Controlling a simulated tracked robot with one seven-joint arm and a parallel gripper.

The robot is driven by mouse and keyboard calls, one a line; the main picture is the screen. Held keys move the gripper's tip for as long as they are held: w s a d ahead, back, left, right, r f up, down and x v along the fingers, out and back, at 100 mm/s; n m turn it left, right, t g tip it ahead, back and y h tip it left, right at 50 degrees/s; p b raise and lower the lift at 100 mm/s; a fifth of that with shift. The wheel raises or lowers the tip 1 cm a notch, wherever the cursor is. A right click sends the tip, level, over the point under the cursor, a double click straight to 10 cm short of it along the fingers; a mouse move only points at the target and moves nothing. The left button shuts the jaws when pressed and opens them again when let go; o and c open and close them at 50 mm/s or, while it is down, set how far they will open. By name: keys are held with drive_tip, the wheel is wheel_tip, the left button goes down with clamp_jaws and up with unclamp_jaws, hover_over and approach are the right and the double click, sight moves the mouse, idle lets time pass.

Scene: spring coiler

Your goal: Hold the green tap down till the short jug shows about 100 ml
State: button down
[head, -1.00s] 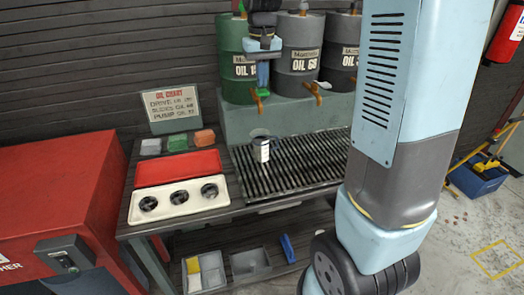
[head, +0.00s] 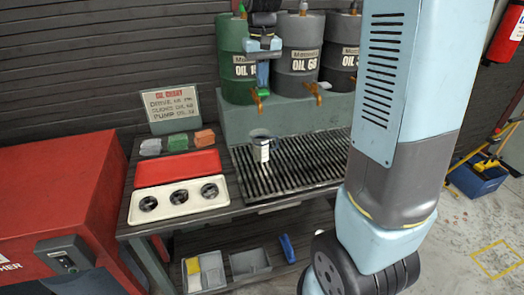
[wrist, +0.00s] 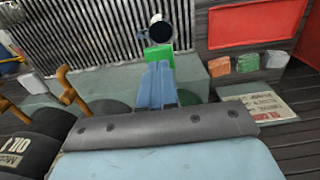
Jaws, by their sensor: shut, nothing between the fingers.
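The short jug (head: 262,150), dark inside with a white band, stands upright on the slatted drip grate below the green drum (head: 238,65). It also shows in the wrist view (wrist: 160,31); its oil level is too small to read. A brass tap (head: 258,95) sticks out from the green drum, above and behind the jug. The green tap handle (wrist: 158,57) shows just past my fingertips in the wrist view. My gripper (head: 262,84) is shut and empty, pointing down at this tap. Its fingers (wrist: 159,68) overlap the handle in view; I cannot tell whether they touch it.
Grey oil drums (head: 297,50) with brass taps stand to the right. The grate's right part is clear.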

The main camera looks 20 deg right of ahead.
drive_tip(key=shift+f, duration=1.3)
idle(3.5)
drive_tip(key=shift+r, duration=3.55)
drive_tip(key=s+d+t, duration=0.3)
drive_tip(key=s+t, duration=0.2)
drive_tip(key=s, duration=2.1)
drive_tip(key=shift+d+f+t, duration=0.15)
drive_tip(key=shift+d+t, duration=0.05)
drive_tip(key=shift+t, duration=0.1)
drive_tip(key=shift+s, duration=0.1)
